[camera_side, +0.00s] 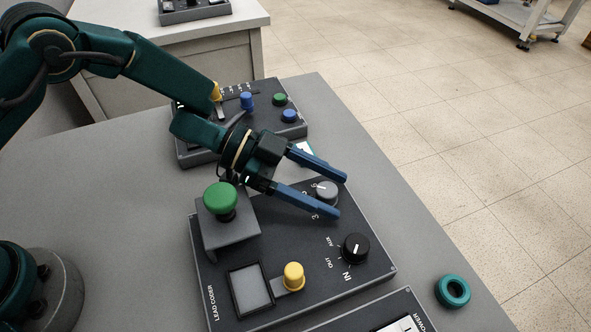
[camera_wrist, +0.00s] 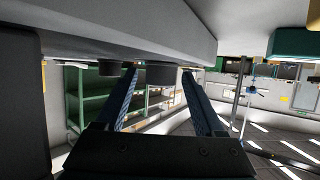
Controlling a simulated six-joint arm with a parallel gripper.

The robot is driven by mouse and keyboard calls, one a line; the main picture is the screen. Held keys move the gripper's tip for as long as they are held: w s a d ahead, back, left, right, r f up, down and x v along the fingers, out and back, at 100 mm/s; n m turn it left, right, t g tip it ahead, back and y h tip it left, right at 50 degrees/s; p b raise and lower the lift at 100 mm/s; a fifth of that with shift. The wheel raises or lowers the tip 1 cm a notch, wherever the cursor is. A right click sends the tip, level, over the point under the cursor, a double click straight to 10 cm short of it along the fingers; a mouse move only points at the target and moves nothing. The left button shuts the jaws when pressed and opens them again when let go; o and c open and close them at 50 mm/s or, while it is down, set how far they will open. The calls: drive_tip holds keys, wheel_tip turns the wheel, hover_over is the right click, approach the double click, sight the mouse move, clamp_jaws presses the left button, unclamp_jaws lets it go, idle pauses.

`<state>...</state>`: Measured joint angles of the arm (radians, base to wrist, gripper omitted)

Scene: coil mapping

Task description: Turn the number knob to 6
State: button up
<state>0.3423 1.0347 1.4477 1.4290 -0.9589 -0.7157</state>
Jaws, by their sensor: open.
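The number knob (camera_side: 326,190) is a small grey round knob with printed numbers around it, on the dark lead coder panel (camera_side: 215,275) in the side view. My gripper (camera_side: 342,195) has two blue fingers, spread apart and empty. In the side view the fingers extend over the panel around the knob, one on each side in the picture. I cannot tell their exact height over it. The wrist view shows both fingers (camera_wrist: 160,90) apart, with dark round shapes at the panel edge between and beside them. The knob's pointer is too small to read surely.
A black IN/OUT/AUX knob (camera_side: 356,248), a yellow knob (camera_side: 294,275) and a green button on a raised box (camera_side: 220,200) share the panel. Another control box (camera_side: 190,150) stands behind. A teal ring (camera_side: 453,291) lies on the table at right.

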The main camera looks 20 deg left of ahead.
sight(324, 189)
drive_tip(key=shift+d+f, duration=0.1)
drive_tip(key=shift+d, duration=0.15)
clamp_jaws()
drive_tip(key=shift+w+m+g, duration=0.1)
drive_tip(key=shift+m+g, duration=0.5)
unclamp_jaws()
drive_tip(key=shift+v, duration=2.6)
